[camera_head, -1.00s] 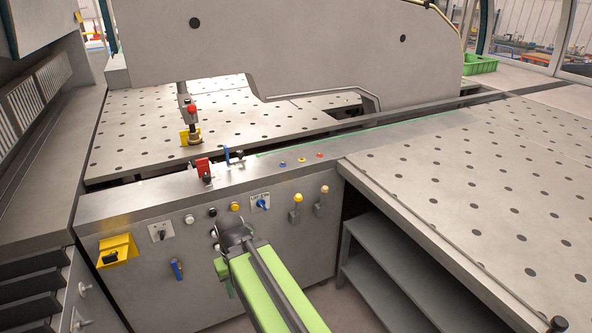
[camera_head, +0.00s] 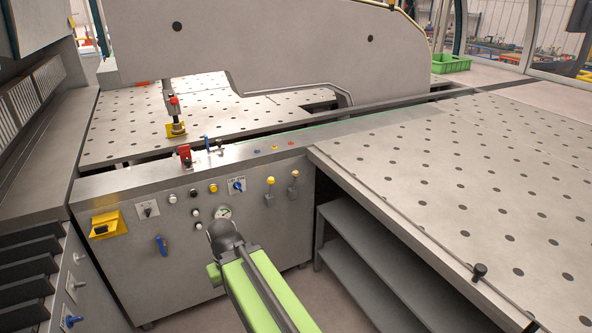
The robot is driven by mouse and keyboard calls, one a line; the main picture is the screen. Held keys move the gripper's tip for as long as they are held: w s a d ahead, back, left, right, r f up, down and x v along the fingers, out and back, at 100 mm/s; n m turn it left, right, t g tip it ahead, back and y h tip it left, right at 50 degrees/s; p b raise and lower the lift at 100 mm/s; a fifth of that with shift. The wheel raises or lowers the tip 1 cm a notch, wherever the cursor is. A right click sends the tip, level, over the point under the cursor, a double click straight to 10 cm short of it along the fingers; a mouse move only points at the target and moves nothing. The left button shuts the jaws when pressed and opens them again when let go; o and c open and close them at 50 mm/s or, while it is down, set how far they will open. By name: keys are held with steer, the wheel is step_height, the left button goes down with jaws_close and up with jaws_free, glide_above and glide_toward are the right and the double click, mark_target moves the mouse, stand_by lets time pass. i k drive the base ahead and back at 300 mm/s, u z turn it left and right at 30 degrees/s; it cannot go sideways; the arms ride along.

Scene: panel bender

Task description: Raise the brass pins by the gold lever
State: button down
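Two small levers hang on the machine's front panel. The left one (camera_head: 270,188) has a yellow knob, and the right one (camera_head: 294,183) has a duller, gold-tan knob. No brass pins can be made out clearly; blue, yellow and red spots (camera_head: 274,148) lie on the ledge above the levers. My green arm reaches up from the bottom toward the panel. Its dark end, with my gripper (camera_head: 223,237), shows below and left of both levers, apart from them in the picture. The fingers are hidden or too dark to tell.
The panel also carries a round gauge (camera_head: 223,212), several buttons, a blue switch (camera_head: 238,186) and a yellow box (camera_head: 107,225). A perforated table (camera_head: 430,180) juts out at the right above grey shelves (camera_head: 350,245). Open floor lies before the panel.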

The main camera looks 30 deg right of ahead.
mark_target(295, 173)
steer(key=z, duration=0.25)
steer(key=i, duration=1.25)
steer(key=u, duration=0.25)
